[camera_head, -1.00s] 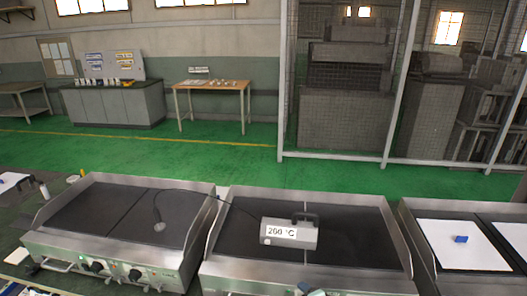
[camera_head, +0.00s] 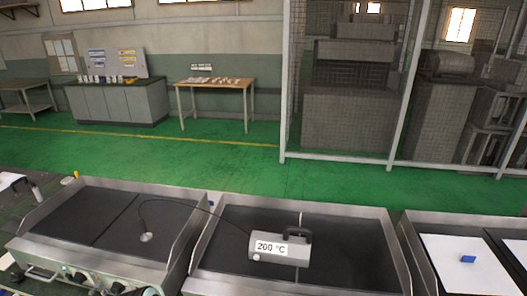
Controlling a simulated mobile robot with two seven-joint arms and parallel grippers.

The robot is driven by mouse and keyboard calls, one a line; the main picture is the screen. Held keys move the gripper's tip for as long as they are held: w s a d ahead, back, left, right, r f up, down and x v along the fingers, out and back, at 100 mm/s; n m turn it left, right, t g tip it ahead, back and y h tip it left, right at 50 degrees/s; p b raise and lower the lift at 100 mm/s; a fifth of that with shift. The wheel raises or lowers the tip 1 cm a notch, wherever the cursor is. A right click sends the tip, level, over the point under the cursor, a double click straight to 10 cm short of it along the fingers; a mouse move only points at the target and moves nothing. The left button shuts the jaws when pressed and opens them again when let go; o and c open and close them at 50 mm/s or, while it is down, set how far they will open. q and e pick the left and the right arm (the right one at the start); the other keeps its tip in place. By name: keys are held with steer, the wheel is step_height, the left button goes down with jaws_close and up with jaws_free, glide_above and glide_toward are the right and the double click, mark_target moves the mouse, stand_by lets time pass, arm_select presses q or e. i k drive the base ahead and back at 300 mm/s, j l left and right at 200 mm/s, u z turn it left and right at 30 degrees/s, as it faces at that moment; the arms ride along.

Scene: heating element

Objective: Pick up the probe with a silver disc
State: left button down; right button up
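The probe with a silver disc (camera_head: 146,237) rests on the dark plate of the left griddle (camera_head: 95,215). Its thin dark stem curves up and a cable runs right to the grey temperature meter (camera_head: 281,248). The meter stands on the middle griddle (camera_head: 225,226), has a dark handle on top and reads 200 °C. Neither of my grippers shows clearly in the head view.
A third griddle (camera_head: 405,245) on the right bears white sheets (camera_head: 462,262) with a small blue block (camera_head: 468,259). Raised metal side walls separate the griddles. Behind them is open green floor (camera_head: 240,170), then a wooden table (camera_head: 216,83), a grey cabinet (camera_head: 115,103) and a mesh cage.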

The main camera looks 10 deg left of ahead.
mark_target(146, 237)
steer(key=u, duration=1.4)
steer(key=i+j, duration=0.15)
steer(key=j, duration=0.15)
steer(key=i+j, duration=0.1)
steer(key=j, duration=0.25)
steer(key=i+j, duration=0.15)
steer(key=j, duration=0.15)
